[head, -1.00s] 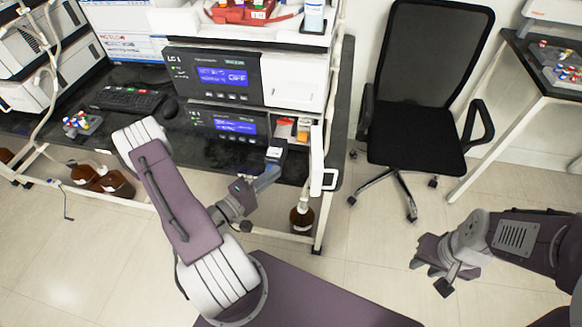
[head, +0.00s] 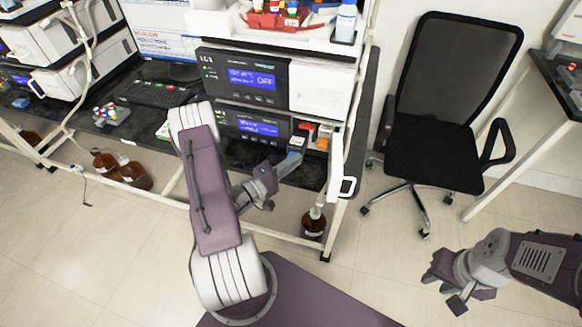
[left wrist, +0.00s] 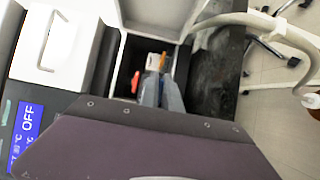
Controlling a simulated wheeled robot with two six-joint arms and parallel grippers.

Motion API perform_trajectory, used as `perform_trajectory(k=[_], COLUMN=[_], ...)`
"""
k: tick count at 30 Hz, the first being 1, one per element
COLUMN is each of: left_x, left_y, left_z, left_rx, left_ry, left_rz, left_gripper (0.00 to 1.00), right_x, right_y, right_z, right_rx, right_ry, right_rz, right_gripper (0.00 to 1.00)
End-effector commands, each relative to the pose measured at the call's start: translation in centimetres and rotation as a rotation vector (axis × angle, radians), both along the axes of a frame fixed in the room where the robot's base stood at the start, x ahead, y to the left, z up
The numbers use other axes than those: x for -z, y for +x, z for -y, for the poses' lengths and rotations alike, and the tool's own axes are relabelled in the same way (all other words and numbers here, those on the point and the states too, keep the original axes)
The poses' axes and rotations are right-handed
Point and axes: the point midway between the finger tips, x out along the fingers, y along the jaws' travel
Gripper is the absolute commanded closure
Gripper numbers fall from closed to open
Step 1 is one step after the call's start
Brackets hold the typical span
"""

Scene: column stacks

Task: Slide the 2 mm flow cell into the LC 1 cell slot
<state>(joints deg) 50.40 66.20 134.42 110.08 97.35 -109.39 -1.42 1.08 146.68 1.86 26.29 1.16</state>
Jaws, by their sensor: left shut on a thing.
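My left gripper (head: 289,158) is shut on a small piece with a pale top, which I take for the 2 mm flow cell (head: 298,142); its marking is unreadable. The gripper is in front of the open bay at the right end of the lower LC 1 module (head: 226,128). The bay holds a red part (head: 304,127) and an orange-and-white part (head: 323,138). In the left wrist view my grey fingers (left wrist: 161,92) reach into the dark bay, near the red part (left wrist: 135,82); they hide much of the held piece. My right gripper (head: 445,290) appears open and empty over the floor.
The upper LC 1 module (head: 242,75) shows OFF, with a white door (head: 321,90) beside it. A brown bottle (head: 314,222) is below. A black chair (head: 440,150) stands right.

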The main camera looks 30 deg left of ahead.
Motion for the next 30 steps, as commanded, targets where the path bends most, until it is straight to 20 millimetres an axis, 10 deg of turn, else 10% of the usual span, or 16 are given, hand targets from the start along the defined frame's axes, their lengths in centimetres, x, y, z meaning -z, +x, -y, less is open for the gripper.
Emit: perform_trajectory(k=[30], left_x=[-0.1], left_y=[8.1], left_z=[-1.9], left_rx=[0.001], left_ry=[0.001], left_rz=[0.003], left_gripper=[1.0], right_x=[-0.1], right_y=[0.0], right_z=[0.0], right_rx=[0.0], right_ry=[0.0], right_rz=[0.0], right_gripper=[0.7])
